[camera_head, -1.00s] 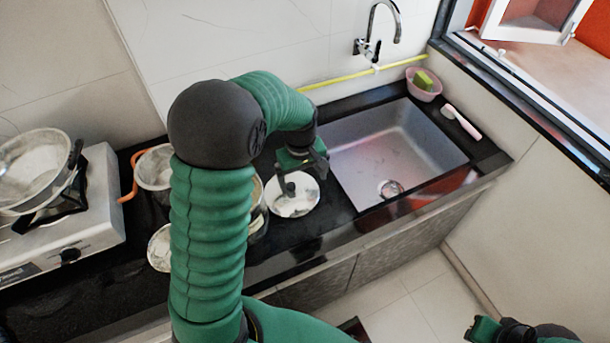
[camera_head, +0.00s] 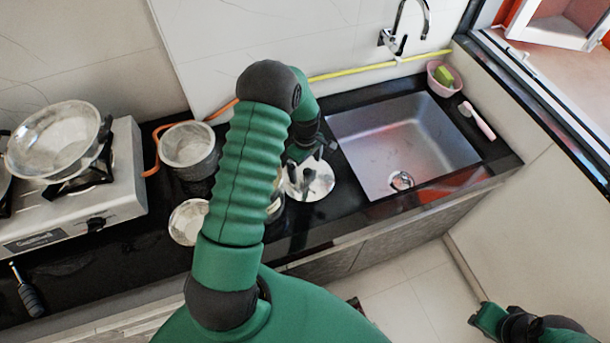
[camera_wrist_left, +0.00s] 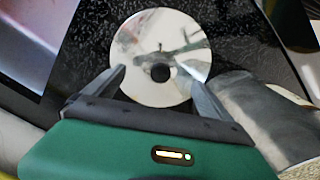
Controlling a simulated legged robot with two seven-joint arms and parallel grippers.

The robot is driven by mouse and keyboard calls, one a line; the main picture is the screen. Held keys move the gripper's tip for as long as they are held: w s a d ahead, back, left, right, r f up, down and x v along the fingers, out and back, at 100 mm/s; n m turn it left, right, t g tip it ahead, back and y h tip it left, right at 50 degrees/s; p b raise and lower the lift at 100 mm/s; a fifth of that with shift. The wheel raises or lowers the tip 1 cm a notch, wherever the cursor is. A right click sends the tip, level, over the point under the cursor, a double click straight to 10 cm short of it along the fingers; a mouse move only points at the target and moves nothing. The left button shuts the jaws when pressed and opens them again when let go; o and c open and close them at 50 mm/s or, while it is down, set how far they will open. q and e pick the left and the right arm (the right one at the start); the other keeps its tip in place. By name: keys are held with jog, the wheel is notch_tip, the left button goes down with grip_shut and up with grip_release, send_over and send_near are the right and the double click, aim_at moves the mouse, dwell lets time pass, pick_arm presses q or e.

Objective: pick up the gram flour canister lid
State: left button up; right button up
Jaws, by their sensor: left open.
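A shiny round metal lid (camera_head: 319,182) with a dark knob lies on the black counter left of the sink. In the left wrist view the lid (camera_wrist_left: 150,38) shows nearly whole, with its black knob between the finger lines. My left gripper (camera_head: 306,172) is open and empty over the lid, one finger on each side of the knob in the wrist view (camera_wrist_left: 155,80). Its height above the lid is hard to judge. A metal canister (camera_head: 275,208) stands just left of the lid, mostly hidden by my left arm. My right gripper (camera_head: 487,319) is low at the lower right, away from the counter.
The sink (camera_head: 405,145) is right of the lid. A metal pot (camera_head: 188,145) and a round shiny item (camera_head: 187,222) are left of my arm. A stove (camera_head: 125,180) with a pan (camera_head: 58,140) stands at far left. The counter's front strip is clear.

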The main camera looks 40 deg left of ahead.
pick_arm(q)
notch_tip(320, 180, down, 2)
jog(key=shift+s+d+f, duration=0.1)
jog(key=shift+s+f, duration=0.05)
jog(key=shift+f, duration=0.1)
jog(key=shift+d+f, duration=0.1)
jog(key=shift+d, duration=0.05)
jog(key=shift+w+d, duration=0.25)
jog(key=shift+d, duration=0.15)
jog(key=shift+c, duration=0.3)
jog(key=shift+d, duration=0.1)
jog(key=shift+c, duration=2.4)
jog(key=shift+s+a, duration=0.25)
jog(key=shift+a, duration=0.15)
jog(key=c, duration=1.5)
jog(key=shift+d, duration=0.25)
grip_shut()
pick_arm(e)
jog(key=shift+s+d+r, duration=0.1)
jog(key=shift+d+r, duration=0.1)
jog(key=shift+d, duration=0.1)
